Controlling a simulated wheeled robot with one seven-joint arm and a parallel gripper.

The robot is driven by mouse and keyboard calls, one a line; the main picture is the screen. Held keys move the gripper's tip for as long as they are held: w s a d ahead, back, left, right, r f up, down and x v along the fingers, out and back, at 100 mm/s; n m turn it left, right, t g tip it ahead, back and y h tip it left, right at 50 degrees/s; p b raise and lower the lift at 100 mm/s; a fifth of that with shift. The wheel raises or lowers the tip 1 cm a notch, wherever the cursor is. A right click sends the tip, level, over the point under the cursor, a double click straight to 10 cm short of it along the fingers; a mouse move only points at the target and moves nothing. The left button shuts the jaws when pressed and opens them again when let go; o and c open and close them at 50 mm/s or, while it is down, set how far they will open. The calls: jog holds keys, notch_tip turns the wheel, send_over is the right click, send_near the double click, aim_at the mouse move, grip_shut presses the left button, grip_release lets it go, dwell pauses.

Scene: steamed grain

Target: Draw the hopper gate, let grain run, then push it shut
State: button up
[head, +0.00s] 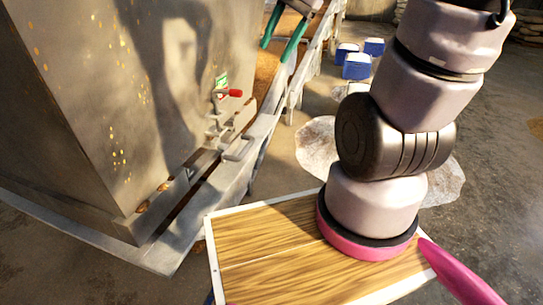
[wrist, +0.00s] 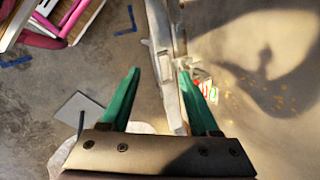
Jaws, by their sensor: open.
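The grey metal hopper (head: 95,95) fills the left of the head view, with yellow specks on its wall. A grey bar handle (head: 240,150) sticks out low on its right side, seemingly that of the gate; the gate plate itself cannot be made out. A red-tipped lever (head: 233,93) sits above it beside a small green label. My gripper (head: 275,52) is open and empty, its green fingers above and beyond the lever. In the wrist view my gripper (wrist: 160,74) has a pale metal rail (wrist: 160,35) of the frame between and beyond its fingers.
A pale metal frame (head: 225,185) runs along the hopper's foot. A brown surface, possibly grain, lies behind my fingers. Blue-and-white containers (head: 357,66) stand on the floor at the back. A pale crumpled sheet (head: 315,150) lies on the floor. Open floor lies to the right.

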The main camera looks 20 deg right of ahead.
aim_at(244, 155)
jog(key=w+f+m+g+y, duration=0.1)
jog(key=w+f+m+y, duration=0.3)
jog(key=w+f+m, duration=0.4)
jog(key=w+f+m+g+y, duration=0.1)
jog(key=w+f+m+y, duration=0.2)
jog(key=f+m, duration=0.55)
jog(key=w+d+f+m+t+y, duration=0.1)
jog(key=f+m+t, duration=0.1)
jog(key=f+m, duration=0.45)
jog(key=w+d+f+m+t+y, duration=0.15)
jog(key=f+m, duration=0.25)
jog(key=f, duration=0.5)
jog(key=w+f+m+t, duration=0.1)
jog(key=f+m+t, duration=0.2)
jog(key=f+m, duration=0.35)
jog(key=shift+n, duration=0.95)
jog(key=x, duration=0.3)
jog(key=f+x, duration=0.1)
jog(key=x, duration=0.7)
jog(key=shift+w+d+f, duration=0.1)
jog(key=shift+f, duration=0.2)
grip_shut()
jog(key=shift+d, duration=0.2)
